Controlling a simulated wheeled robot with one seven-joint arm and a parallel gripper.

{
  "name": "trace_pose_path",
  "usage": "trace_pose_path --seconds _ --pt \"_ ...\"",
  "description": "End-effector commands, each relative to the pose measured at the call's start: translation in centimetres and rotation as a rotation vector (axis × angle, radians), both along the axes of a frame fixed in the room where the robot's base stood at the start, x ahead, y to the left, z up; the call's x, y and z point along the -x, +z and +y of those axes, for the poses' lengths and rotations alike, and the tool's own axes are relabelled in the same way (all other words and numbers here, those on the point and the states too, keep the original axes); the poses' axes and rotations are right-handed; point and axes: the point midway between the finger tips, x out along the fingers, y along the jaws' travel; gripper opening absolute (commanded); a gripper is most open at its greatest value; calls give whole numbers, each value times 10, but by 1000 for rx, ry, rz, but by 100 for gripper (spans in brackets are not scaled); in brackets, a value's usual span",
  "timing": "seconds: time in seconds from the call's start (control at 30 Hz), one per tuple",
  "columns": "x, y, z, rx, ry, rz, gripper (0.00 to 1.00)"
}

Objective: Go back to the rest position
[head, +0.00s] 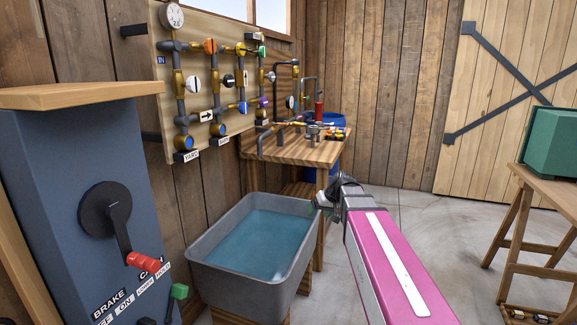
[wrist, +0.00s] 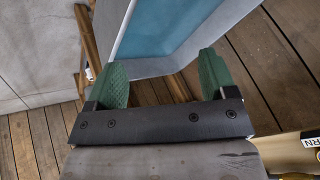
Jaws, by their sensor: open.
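My arm reaches forward in the head view, with my gripper (head: 322,205) by the right rim of a grey water tub (head: 238,290). In the wrist view, my gripper's two green fingers (wrist: 164,80) are wide apart with nothing between them. The tub also shows beyond the fingers in the wrist view (wrist: 170,62), with blue water inside it. I cannot tell from these views how far the fingers are from the tub's rim.
A blue-grey console (head: 65,170) with a red-handled crank (head: 143,262) stands at left. A pipe board (head: 215,85) hangs on the wall. A wooden workbench (head: 310,150) stands behind the tub. A table (head: 548,190) bears a green box (head: 553,142) at right. The middle floor is clear.

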Motion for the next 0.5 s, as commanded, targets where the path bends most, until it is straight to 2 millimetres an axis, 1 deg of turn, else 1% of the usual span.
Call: trace_pose_path --seconds 0.03,0.1,0.17,0.2,0.27,0.3,0.4,0.5 --pt "21 -22 -5 30 -27 42 78" --pt "42 -50 -13 76 -69 96 78" --pt "60 -72 -19 115 -104 140 78" --pt "73 -86 -24 143 -127 168 78" --pt "93 -105 -31 185 -162 208 78" --pt "106 -118 -36 214 -185 234 78" --pt "137 -144 -47 283 -238 288 78" --pt "163 -164 -57 342 -280 330 78"
